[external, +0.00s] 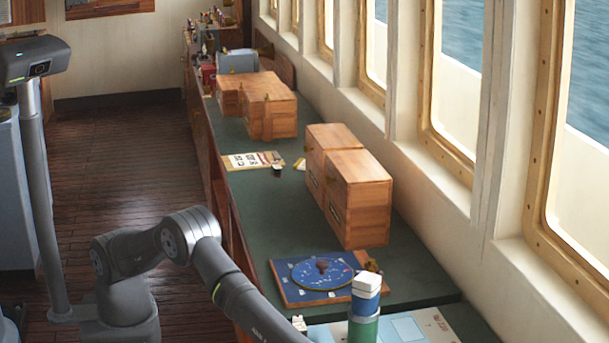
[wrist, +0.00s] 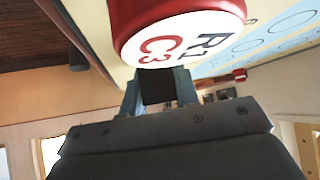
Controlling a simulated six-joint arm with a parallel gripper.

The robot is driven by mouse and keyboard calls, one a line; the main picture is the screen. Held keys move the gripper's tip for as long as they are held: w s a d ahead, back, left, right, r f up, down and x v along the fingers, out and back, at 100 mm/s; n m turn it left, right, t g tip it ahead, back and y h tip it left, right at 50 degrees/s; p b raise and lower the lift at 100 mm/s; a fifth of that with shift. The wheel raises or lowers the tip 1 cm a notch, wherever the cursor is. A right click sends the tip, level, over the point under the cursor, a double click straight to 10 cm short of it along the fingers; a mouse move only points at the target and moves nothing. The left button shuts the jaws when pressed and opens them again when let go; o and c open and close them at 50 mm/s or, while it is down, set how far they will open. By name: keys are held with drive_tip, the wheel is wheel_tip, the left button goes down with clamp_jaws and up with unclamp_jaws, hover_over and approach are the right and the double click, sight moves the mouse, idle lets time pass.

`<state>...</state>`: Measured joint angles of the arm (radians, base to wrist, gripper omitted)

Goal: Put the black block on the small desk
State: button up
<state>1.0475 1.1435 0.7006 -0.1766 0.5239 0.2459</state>
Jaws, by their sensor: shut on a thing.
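In the wrist view, my gripper (wrist: 159,95) has its two blue-grey fingers on either side of a dark, square-faced block (wrist: 157,84). It is shut on this black block. Part of the block is hidden behind the fingers and the gripper body. In the external view my arm reaches down past the bottom edge, so the gripper and block are out of that picture. I cannot tell which surface is the small desk.
A red cylinder (wrist: 180,28) with a white "R1 C3" face is close to the gripper. A pale board (wrist: 265,42) with blue circles lies beside it. The external view shows a white, blue and green stack (external: 364,310), a blue dial board (external: 290,292) and wooden boxes (external: 348,190) on the green counter.

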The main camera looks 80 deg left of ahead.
drive_tip(key=o, duration=1.1)
drive_tip(key=shift+r, duration=0.1)
drive_tip(key=v, duration=1.7)
drive_tip(key=shift+a, duration=0.15)
drive_tip(key=x, duration=1.7)
